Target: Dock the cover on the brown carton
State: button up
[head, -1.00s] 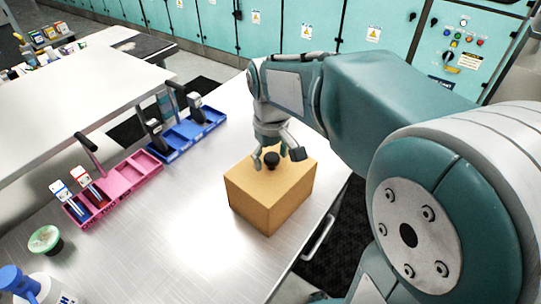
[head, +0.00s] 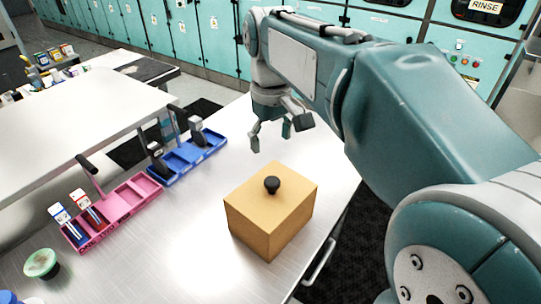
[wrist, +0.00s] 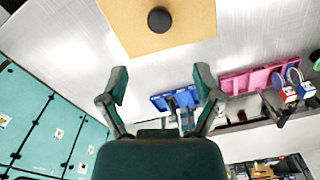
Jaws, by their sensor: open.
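The brown carton (head: 262,228) stands on the metal table, with a flat tan top. A black round knob (head: 272,185) sits at the middle of that top; in the wrist view the knob (wrist: 159,20) is near the upper edge. Whether the top is a separate cover seated on the carton, I cannot tell, as no seam shows clearly. My gripper (head: 270,145) is open and empty, above and behind the carton, apart from the knob. In the wrist view its two fingers (wrist: 160,90) are spread wide with nothing between them.
A pink tray (head: 118,203) with cards and a blue tray (head: 190,155) lie left of the carton. A green round-topped object (head: 41,264) stands at the front left. A second table (head: 70,110) lies beyond. The metal tabletop (head: 185,245) left of the carton is clear.

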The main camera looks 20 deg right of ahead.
jog(key=s+f+m+t, duration=0.3)
jog(key=s+f+t, duration=0.2)
jog(key=s, duration=0.9)
notch_tip(320, 180, down, 3)
jog(key=shift+r+t, duration=0.1)
jog(key=shift+t, duration=0.2)
jog(key=c, duration=0.3)
jog(key=shift+d, duration=0.15)
jog(key=shift+c, duration=0.2)
